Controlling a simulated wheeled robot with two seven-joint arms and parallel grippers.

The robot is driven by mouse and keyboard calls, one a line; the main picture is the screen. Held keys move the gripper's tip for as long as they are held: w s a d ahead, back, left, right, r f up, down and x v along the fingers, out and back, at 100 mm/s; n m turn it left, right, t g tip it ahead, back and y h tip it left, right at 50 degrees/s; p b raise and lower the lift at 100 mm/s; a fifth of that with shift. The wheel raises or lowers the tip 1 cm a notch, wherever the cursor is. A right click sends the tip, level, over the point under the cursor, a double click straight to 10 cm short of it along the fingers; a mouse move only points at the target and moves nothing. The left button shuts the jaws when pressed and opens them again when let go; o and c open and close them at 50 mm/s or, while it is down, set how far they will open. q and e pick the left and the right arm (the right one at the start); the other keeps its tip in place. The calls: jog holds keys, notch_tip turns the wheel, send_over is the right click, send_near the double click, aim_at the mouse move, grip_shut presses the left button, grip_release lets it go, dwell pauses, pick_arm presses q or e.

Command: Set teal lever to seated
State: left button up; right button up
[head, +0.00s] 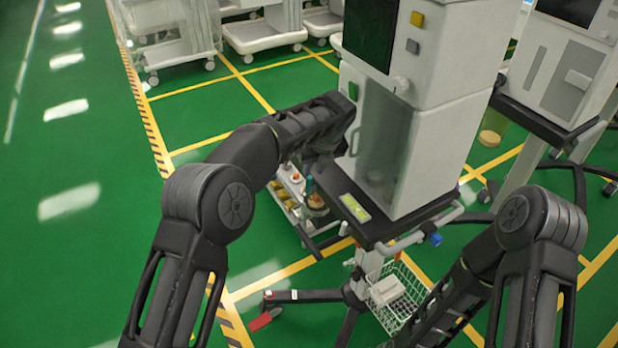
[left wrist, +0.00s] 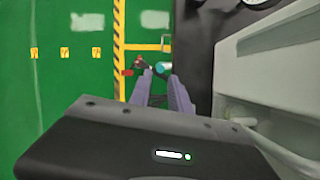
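The teal lever (head: 309,185) is small in the head view, beside a block of fittings at the left side of the white anaesthesia machine (head: 440,60). In the left wrist view a teal end (left wrist: 163,68) shows just beyond my left gripper (left wrist: 160,80), near the gap between its fingertips. The two fingers are apart, with nothing clearly held between them. I cannot tell whether a finger touches the lever. In the head view my left forearm covers part of the fittings. My right arm is at the lower right; its gripper is outside the picture.
The machine's grey wall (left wrist: 265,85) stands close on the right of the left wrist view. A wire basket (head: 397,297) and dark legs are below the machine. A second machine (head: 572,75) stands right, white carts (head: 265,35) behind. Green floor at left is clear.

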aim_at(310, 176)
pick_arm(q)
jog(key=shift+f, duration=0.15)
jog(key=p+x, duration=0.1)
jog(key=x, duration=0.6)
jog(key=shift+w+f+p, duration=0.15)
jog(key=shift+f+p, duration=0.1)
jog(key=shift+p, duration=0.15)
grip_shut()
dwell(1.0)
